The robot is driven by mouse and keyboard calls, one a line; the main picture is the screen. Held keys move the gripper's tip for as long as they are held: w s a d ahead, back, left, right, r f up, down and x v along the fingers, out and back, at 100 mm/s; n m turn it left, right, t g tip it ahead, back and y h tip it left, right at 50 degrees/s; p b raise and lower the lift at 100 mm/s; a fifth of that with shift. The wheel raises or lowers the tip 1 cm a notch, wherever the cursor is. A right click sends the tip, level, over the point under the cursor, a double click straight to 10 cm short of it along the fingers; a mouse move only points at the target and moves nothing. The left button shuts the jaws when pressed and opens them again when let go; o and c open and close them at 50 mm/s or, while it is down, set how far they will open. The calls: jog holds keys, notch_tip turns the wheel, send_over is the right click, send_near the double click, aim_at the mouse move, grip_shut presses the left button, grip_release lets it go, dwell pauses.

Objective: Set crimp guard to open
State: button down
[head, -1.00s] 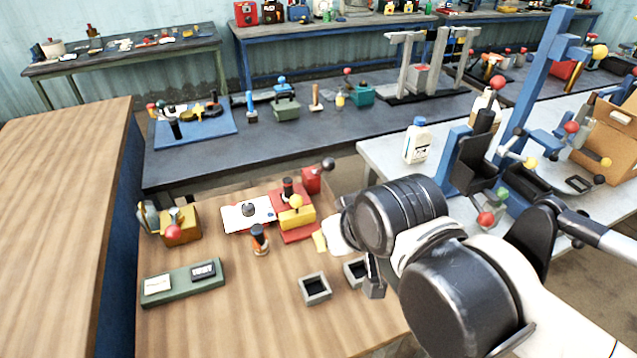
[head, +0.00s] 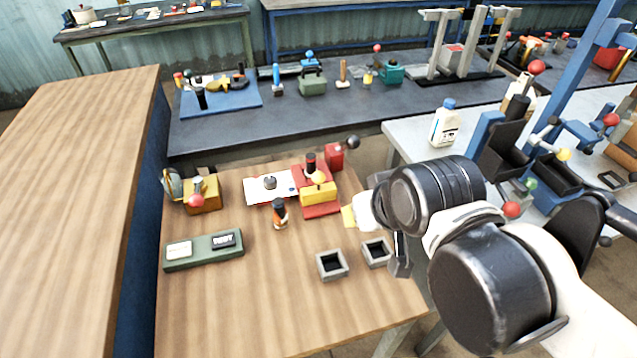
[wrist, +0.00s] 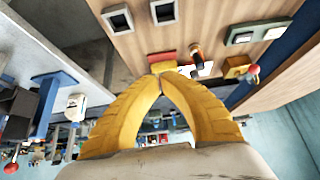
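No part is labelled as the crimp guard. The likeliest is the red and yellow device (head: 318,193) at the back of the wooden table, with a black-topped post and a yellow ball knob; I cannot tell its guard's state. It also shows in the wrist view (wrist: 163,60), just beyond my fingertips. A second candidate is the yellow box (head: 203,192) with a red ball lever, at the table's left. My gripper (wrist: 160,76) has its yellow fingers brought together at the tips, with nothing visible between them.
An orange and black bottle (head: 280,213) stands in front of a white sheet (head: 263,188). A green label holder (head: 204,250) lies at the left and two square grey cups (head: 331,265) at the right. The table's front middle is clear. A blue lever press (head: 500,150) stands at the right.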

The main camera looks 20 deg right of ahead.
dwell(0.3)
jog(key=c, duration=1.5)
grip_release()
jog(key=shift+r, duration=0.1)
jog(key=o, duration=0.5)
jog(key=w+n, duration=0.1)
jog(key=w+r+n, duration=0.1)
jog(key=w, duration=0.1)
jog(key=w+r+n+g, duration=0.1)
jog(key=shift+w+r+p, duration=0.15)
jog(key=shift+w+p, duration=0.2)
jog(key=shift+p, duration=0.05)
jog(key=n+g+p, duration=0.2)
jog(key=n+g, duration=0.2)
jog(key=n, duration=0.9)
send_over(318, 174)
jog(key=s, duration=0.2)
notch_tip(318, 174, down, 7)
jog(key=f+b, duration=0.1)
jog(key=f, duration=0.2)
jog(key=w+f+b, duration=0.1)
jog(key=f, duration=0.2)
jog(key=w+f+b, duration=0.1)
jog(key=f, duration=0.3)
jog(key=shift+w+f+b, duration=0.1)
jog(key=shift+w+b, duration=0.1)
jog(key=shift+b, duration=0.1)
